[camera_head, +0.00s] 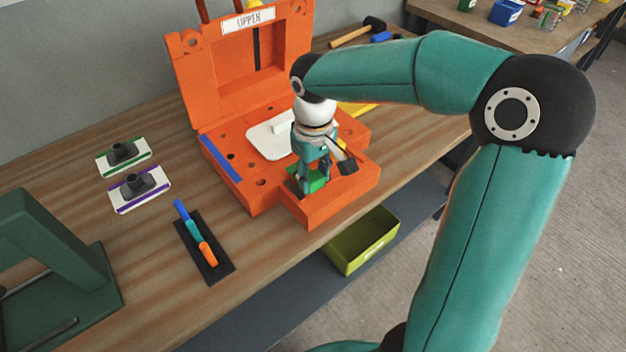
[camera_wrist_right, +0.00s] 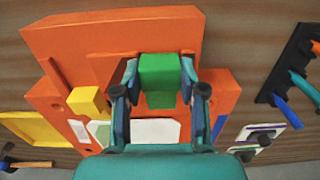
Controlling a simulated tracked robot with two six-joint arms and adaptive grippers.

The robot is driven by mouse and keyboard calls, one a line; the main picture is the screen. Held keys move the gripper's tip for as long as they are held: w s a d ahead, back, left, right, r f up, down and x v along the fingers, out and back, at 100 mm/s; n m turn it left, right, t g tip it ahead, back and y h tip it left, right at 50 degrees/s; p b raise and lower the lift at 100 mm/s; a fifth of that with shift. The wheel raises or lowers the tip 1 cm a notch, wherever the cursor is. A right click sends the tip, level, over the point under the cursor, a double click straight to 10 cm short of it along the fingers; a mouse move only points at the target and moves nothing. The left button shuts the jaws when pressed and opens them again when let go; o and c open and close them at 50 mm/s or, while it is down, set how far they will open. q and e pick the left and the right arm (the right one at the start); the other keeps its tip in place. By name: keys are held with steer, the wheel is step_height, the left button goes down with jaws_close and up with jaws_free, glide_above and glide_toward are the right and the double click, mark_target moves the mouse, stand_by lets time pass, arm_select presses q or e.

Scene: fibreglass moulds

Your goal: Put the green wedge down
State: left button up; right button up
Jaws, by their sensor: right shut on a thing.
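My right gripper (camera_head: 312,180) is shut on the green wedge (camera_head: 319,182), above the front step of the orange mould (camera_head: 345,193). In the right wrist view the green wedge (camera_wrist_right: 159,82) sits between the two fingers of the right gripper (camera_wrist_right: 160,75). I cannot tell whether the wedge touches the orange surface beneath it. The gripper and wrist hide part of the mould behind them. My left gripper is not in view.
The mould's upper half (camera_head: 235,75), labelled UPPER, stands open behind. A white plate (camera_head: 268,142) and blue strip (camera_head: 220,158) lie on the lower half. A black tray (camera_head: 220,267) with coloured pieces and two striped pads (camera_head: 138,193) lie left. A lime bin (camera_head: 362,243) stands below.

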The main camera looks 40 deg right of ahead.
mark_target(313, 177)
steer(key=shift+f, duration=0.7)
steer(key=o, duration=1.1)
steer(key=shift+f, duration=0.1)
steer(key=shift+o, duration=0.2)
step_height(313, 177, up, 12)
steer(key=shift+p, duration=0.45)
